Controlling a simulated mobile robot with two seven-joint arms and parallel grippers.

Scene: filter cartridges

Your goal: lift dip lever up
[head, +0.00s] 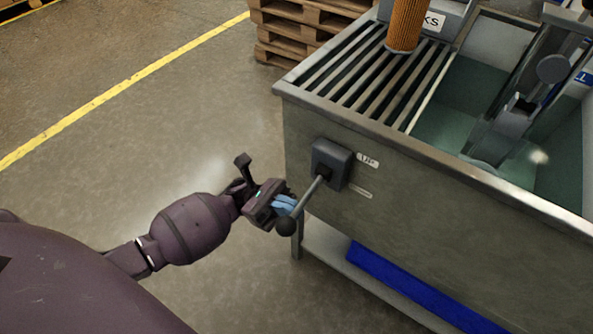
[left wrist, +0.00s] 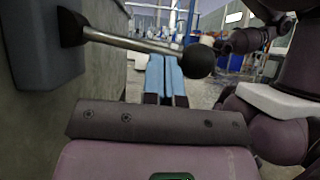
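The dip lever (head: 307,197) is a metal rod with a black ball knob at its end. It comes out of a grey box (head: 331,164) on the tank's front wall and slants down and outward. In the left wrist view the lever (left wrist: 130,41) crosses just beyond my fingertips, with the knob (left wrist: 197,61) to their right. My left gripper (head: 287,204) has its blue fingers at the rod, close to the knob. The fingers (left wrist: 166,62) are together with only a thin gap and do not enclose the rod. Whether they touch it is unclear. My right gripper is not clearly seen.
The steel tank (head: 440,190) has a slatted rack (head: 365,75) with an orange filter cartridge (head: 405,25) on it. Liquid and a tilted metal frame are at the right. Wooden pallets (head: 290,40) stand behind. The floor left of the tank is clear.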

